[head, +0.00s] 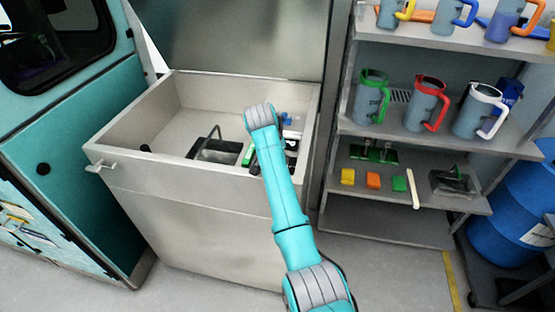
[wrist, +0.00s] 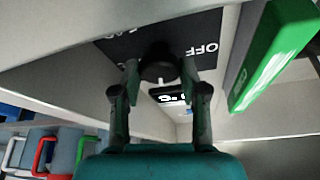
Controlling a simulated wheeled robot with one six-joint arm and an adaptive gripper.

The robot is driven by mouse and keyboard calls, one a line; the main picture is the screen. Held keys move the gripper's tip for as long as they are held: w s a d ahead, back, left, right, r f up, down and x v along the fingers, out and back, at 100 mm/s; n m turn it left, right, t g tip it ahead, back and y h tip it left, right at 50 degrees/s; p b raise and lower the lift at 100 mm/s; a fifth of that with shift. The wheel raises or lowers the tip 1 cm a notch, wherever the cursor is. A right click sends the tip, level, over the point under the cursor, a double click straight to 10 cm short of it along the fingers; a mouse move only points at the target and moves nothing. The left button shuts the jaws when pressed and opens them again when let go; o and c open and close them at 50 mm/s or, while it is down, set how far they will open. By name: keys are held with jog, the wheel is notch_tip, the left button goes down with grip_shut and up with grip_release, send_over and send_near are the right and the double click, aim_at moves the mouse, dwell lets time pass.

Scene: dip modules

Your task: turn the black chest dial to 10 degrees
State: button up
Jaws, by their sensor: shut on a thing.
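The black chest dial (wrist: 157,62) is a round knob, upper middle in the wrist view, in front of a black plate (wrist: 207,27) with white lettering that reads OFF. My gripper (wrist: 161,76) is shut on the dial, one dark finger on each side. A small pale mark shows between the fingers just below the knob. A small display (wrist: 170,97) with white characters lies beyond; its reading is unclear. In the head view my arm reaches over the open grey chest (head: 190,195) and hides the dial; I cannot make out the fingertips there.
A green block (wrist: 275,50) stands close right of my gripper in the wrist view. A dark basket with a handle (head: 215,150) sits inside the chest. The raised lid (head: 240,35) is behind. A shelf (head: 450,140) with jugs stands to the right.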

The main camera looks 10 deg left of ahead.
jog(key=m+h, duration=0.1)
jog(key=m, duration=0.2)
jog(key=m+g+h, duration=0.1)
jog(key=m, duration=0.2)
jog(key=shift+w+a, duration=0.1)
jog(key=shift+a, duration=0.05)
jog(key=m+g, duration=0.1)
jog(key=m, duration=0.1)
jog(key=m+h, duration=0.1)
jog(key=m, duration=0.2)
jog(key=shift+g, duration=0.4)
jog(key=o, duration=1.1)
jog(key=v, duration=1.2)
jog(key=shift+w+a, duration=0.1)
jog(key=shift+w, duration=0.05)
